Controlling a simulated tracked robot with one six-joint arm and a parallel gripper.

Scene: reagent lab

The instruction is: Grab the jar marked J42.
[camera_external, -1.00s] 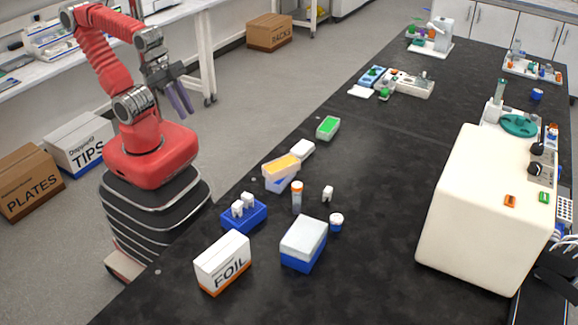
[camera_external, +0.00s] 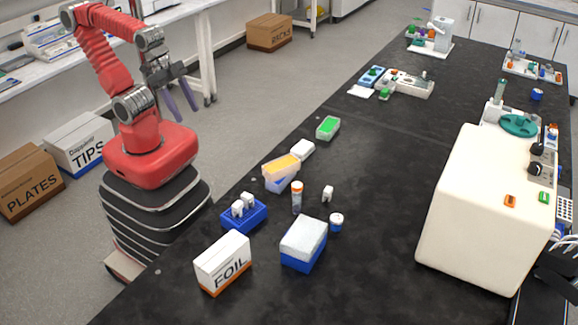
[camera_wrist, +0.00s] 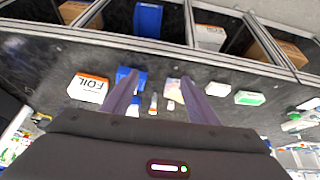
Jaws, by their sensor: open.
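No J42 mark is legible in either view, so I cannot tell which container is that jar. On the black bench stand an orange-capped tube (camera_external: 297,197), a small white vial (camera_external: 328,193) and a small white jar with a blue band (camera_external: 337,222). Small white-topped containers (camera_external: 243,204) sit in a blue rack (camera_external: 262,215). My gripper (camera_external: 183,107) is open and empty, raised beside the bench, well away from these. In the wrist view its two fingers (camera_wrist: 160,76) are spread, with small bench items far beyond and partly hidden.
A FOIL box (camera_external: 222,264) and a white-and-blue box (camera_external: 303,243) stand near the front edge. Yellow-topped (camera_external: 281,168) and green-topped (camera_external: 328,127) boxes lie farther back. A large cream machine (camera_external: 480,210) stands right. The middle of the bench is clear.

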